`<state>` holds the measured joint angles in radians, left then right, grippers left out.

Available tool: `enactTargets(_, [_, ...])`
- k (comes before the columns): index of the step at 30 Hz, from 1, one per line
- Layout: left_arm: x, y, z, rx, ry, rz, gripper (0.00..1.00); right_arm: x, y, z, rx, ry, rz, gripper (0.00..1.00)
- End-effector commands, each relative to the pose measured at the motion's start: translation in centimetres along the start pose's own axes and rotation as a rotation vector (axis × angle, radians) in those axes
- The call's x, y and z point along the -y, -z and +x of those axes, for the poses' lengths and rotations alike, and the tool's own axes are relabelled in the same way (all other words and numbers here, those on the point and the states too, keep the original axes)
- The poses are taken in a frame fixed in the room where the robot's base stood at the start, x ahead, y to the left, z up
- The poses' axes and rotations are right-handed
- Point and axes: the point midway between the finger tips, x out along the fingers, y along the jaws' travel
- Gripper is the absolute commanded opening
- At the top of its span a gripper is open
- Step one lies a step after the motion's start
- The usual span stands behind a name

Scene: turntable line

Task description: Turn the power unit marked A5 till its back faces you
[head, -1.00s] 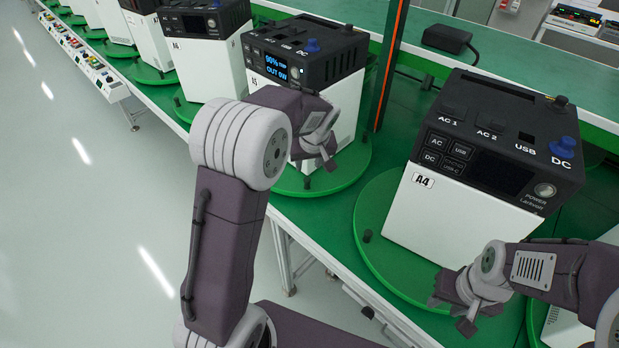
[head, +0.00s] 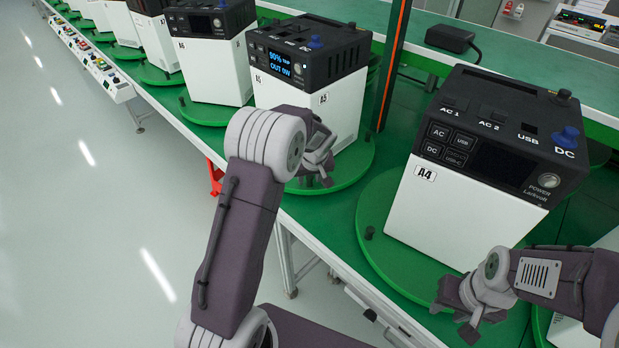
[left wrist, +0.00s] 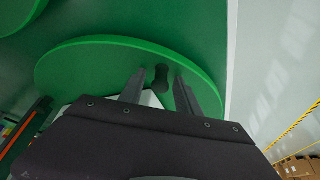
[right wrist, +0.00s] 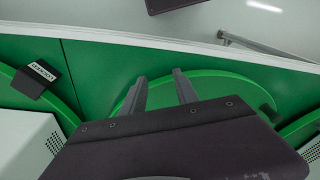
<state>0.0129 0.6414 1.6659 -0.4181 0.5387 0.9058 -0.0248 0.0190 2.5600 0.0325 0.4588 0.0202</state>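The power unit A5 (head: 310,75) is a white box with a black top and a lit blue display. Its display face points to the front left, and an A5 label shows at its corner. It stands on a round green turntable (head: 358,168). My left gripper (head: 318,178) is at that turntable's front edge, overlapping the unit's lower part in the head view. In the left wrist view its fingers (left wrist: 159,84) are apart, with a dark peg (left wrist: 161,76) of the turntable (left wrist: 80,62) showing between them. My right gripper (head: 455,318) is open and empty near the A4 turntable's front edge.
Unit A4 (head: 480,165) stands on its turntable (head: 375,255) to the right, with a peg at the rim. Unit A6 (head: 215,60) and several others stand to the left. An orange-edged post (head: 392,70) rises behind A5. The floor at left is clear.

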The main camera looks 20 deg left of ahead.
Motion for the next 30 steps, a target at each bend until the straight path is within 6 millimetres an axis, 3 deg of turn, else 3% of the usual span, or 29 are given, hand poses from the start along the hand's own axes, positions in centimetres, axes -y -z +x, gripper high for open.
enactTargets(4, [0.00, 0.01, -0.03, 0.000, 0.000, 0.000, 0.37, 0.00, 0.00, -0.01, 0.000, 0.000, 0.000, 0.36])
enactTargets(8, [0.00, 0.00, -0.04, 0.000, 0.000, 0.000, 0.01, 0.00, 0.00, -0.01, 0.000, 0.000, 0.000, 0.36])
enactTargets(30, [0.00, 0.00, -0.05, 0.000, 0.000, 0.000, 0.00, 0.00, 0.00, -0.01, 0.000, 0.000, 0.000, 0.36])
